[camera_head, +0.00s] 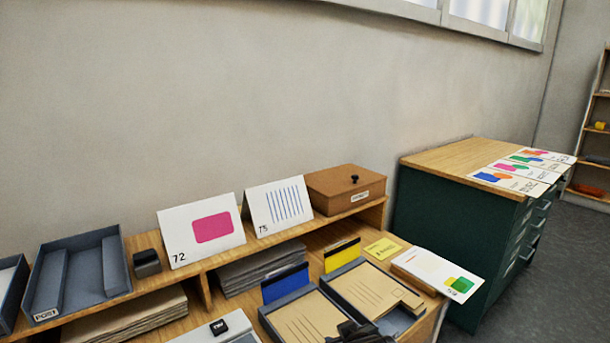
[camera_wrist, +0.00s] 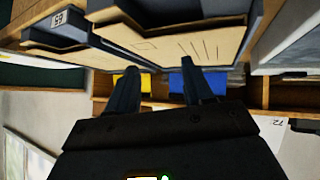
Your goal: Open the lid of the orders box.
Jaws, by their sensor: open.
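The orders box (camera_head: 345,190) is a brown box with a flat lid, shut, with a small black knob on top and a small white label on its front. It stands on the raised shelf at the back, right of the two white cards. In the wrist view, my gripper (camera_wrist: 158,80) is open, its two dark fingers apart with nothing held between them. A dark part of my arm shows at the bottom edge of the head view, well in front of and below the box. I cannot make out the box in the wrist view.
Cards marked 72 (camera_head: 202,231) and 73 (camera_head: 278,206) stand left of the box. Paper trays (camera_head: 265,318) with upright blue (camera_head: 285,284) and yellow (camera_head: 342,255) dividers lie on the desk below. A green cabinet (camera_head: 440,235) stands to the right. A grey tray (camera_head: 115,262) is left.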

